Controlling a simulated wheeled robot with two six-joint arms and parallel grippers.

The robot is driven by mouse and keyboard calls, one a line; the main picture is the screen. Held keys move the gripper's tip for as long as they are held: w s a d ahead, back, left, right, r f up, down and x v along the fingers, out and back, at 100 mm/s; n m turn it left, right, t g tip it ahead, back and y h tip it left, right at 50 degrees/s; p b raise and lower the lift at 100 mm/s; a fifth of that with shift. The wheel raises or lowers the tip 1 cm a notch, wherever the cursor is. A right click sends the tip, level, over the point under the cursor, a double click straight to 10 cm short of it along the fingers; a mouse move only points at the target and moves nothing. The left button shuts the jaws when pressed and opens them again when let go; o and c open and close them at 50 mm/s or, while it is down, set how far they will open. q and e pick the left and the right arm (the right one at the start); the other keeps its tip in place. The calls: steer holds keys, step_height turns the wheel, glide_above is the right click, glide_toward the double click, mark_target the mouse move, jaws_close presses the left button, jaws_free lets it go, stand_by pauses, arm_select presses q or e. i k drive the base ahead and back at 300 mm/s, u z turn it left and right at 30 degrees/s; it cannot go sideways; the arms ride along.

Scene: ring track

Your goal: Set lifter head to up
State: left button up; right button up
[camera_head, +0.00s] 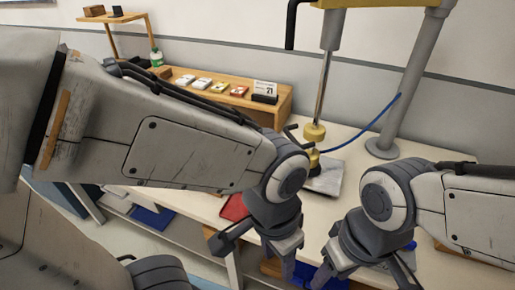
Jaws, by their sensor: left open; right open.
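The yellow lifter head (314,132) is at the rod's lower end, low above a grey plate (328,180). A second yellow piece sits just under it, partly hidden by my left arm. My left gripper (252,258) is open and empty, in front of the lifter near the table's front edge. My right gripper (362,270) is open and empty to its right, apart from the lifter.
A grey post (412,75) with a round foot stands right of the lifter, and a blue cable (375,125) runs between them. A wooden shelf (215,88) with small cards and a calendar (264,90) stands behind left. A red item (234,207) lies near the front edge.

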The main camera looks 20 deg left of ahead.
mark_target(314, 132)
steer(key=u, duration=0.7)
steer(key=k, duration=1.3)
steer(key=z, duration=0.45)
steer(key=i, duration=1.6)
steer(key=u, duration=0.75)
